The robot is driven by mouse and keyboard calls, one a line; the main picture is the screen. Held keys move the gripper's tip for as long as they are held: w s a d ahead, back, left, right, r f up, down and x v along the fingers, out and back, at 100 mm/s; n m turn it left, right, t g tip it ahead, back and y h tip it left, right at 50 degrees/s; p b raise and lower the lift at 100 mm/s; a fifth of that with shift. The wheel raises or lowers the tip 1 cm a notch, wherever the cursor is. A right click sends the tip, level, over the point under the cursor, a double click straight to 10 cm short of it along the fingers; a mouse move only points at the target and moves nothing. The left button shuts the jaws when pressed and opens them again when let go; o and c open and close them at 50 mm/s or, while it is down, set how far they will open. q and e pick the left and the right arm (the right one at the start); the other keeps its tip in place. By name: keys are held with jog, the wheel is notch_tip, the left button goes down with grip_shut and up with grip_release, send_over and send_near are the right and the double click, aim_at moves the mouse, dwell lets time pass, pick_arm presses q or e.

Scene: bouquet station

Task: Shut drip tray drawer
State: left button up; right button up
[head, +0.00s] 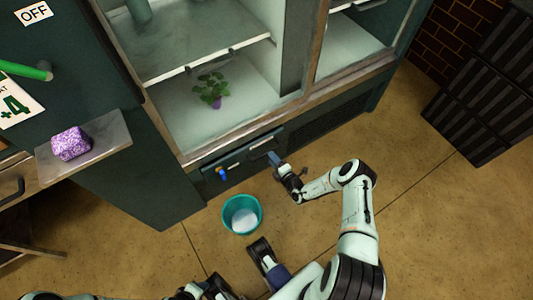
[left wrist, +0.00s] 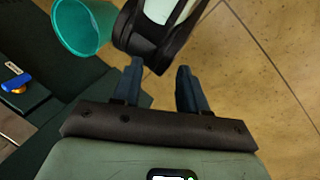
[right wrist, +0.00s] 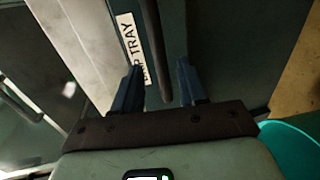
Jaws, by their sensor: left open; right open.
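The drip tray drawer (head: 243,160) is a dark panel low in the base of the display cooler in the head view. I cannot tell how far the drawer stands out. My right gripper (head: 274,158) is open just in front of the handle. In the right wrist view the bar (right wrist: 154,50) runs toward the gap between the open fingers (right wrist: 159,80), beside a white label reading "TRAY" (right wrist: 131,48). My left gripper (left wrist: 160,68) is open and empty in its wrist view, apart from the drawer.
A teal bucket (head: 242,214) stands on the floor before the drawer. A plant (head: 211,88) stands inside the cooler. Dark crates (head: 487,105) are at right. Floor on the right is free.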

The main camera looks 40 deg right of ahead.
jog(key=b+x, duration=0.1)
jog(key=x, duration=0.4)
jog(key=shift+w, duration=0.2)
pick_arm(q)
jog(key=w+f, duration=0.1)
jog(key=w+a+f, duration=0.1)
jog(key=w, duration=0.1)
jog(key=shift+a+f+t+y, duration=0.1)
jog(key=shift+a+t+y, duration=0.1)
jog(key=shift+t+y, duration=0.15)
pick_arm(e)
grip_shut()
